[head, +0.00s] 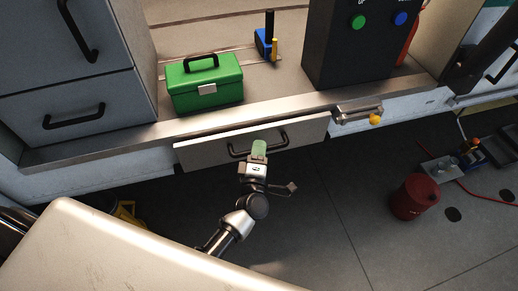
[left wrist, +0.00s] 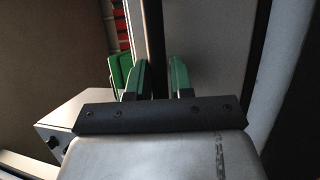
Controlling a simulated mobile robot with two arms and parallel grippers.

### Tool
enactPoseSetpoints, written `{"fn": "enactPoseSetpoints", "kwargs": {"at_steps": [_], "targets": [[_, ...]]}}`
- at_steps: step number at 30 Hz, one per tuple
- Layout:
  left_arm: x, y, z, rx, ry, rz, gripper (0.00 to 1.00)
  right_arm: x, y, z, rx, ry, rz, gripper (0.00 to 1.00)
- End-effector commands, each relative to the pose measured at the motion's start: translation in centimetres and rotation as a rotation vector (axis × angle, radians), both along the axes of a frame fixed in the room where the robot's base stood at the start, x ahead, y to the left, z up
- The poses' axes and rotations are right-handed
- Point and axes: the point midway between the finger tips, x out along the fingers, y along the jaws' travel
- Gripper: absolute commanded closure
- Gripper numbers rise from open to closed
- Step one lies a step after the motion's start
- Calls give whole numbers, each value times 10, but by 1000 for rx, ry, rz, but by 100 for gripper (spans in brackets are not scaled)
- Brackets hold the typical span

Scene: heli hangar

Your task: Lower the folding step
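The folding step is a pale panel (head: 190,154) with a dark bar handle (head: 280,137), set just under the metal sill in the head view. It looks tilted up close to the sill. My left gripper (head: 259,150) is at the middle of this handle. The handle's far side is hidden. My right gripper is not in view.
A green toolbox (head: 205,88) and a dark box with coloured buttons (head: 345,50) stand on the floor above the sill (head: 100,147). A yellow knob (head: 375,120) sits right of the step. A red canister (head: 415,197) stands on the hangar floor at right. Floor below the step looks mostly clear.

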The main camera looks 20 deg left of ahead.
Motion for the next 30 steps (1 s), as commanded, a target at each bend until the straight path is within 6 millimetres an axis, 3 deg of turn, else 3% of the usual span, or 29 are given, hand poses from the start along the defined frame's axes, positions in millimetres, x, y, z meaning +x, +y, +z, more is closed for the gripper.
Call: {"fn": "enactPoseSetpoints", "kwargs": {"at_steps": [1,4,11,17,23,30], "targets": [[0,0,0,0,0,0,86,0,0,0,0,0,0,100],[0,0,0,0,0,0,100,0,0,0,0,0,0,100],[0,0,-1,1,0,0,100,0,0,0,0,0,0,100],[-3,-2,-6,17,-24,-1,100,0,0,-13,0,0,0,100],[-11,-7,-18,70,-103,-2,100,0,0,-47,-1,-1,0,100],[-24,-16,-37,182,-269,-3,100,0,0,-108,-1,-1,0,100]]}}
